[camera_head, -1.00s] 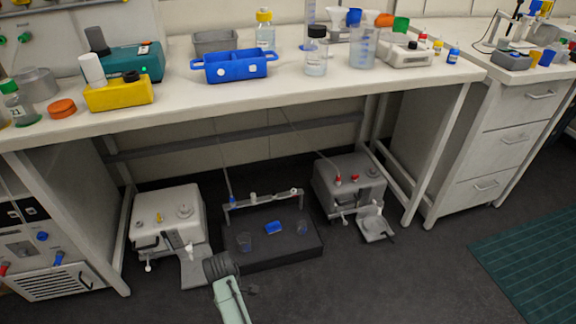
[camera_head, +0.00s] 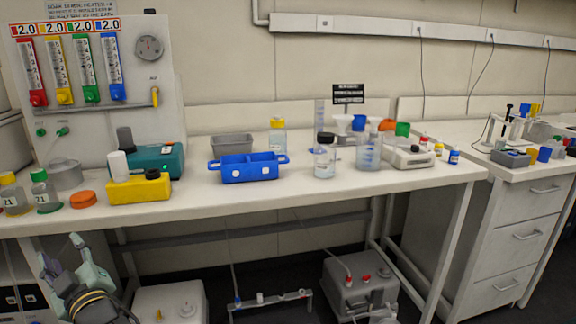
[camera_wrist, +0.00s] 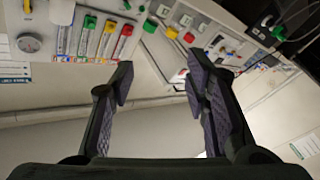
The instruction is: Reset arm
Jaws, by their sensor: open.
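My gripper (camera_wrist: 160,85) is open in the wrist view, with its two dark fingers spread apart and nothing between them. Past the fingers, the wrist view shows the wall panel with coloured flow tubes (camera_wrist: 95,38), tilted and upside down. In the head view, part of my arm (camera_head: 88,280) shows at the lower left, in front of the bench's front edge.
The white bench (camera_head: 225,200) holds a blue rack (camera_head: 248,168), a yellow block (camera_head: 138,189), an orange lid (camera_head: 83,199) and several bottles. A drawer cabinet (camera_head: 520,235) stands at the right.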

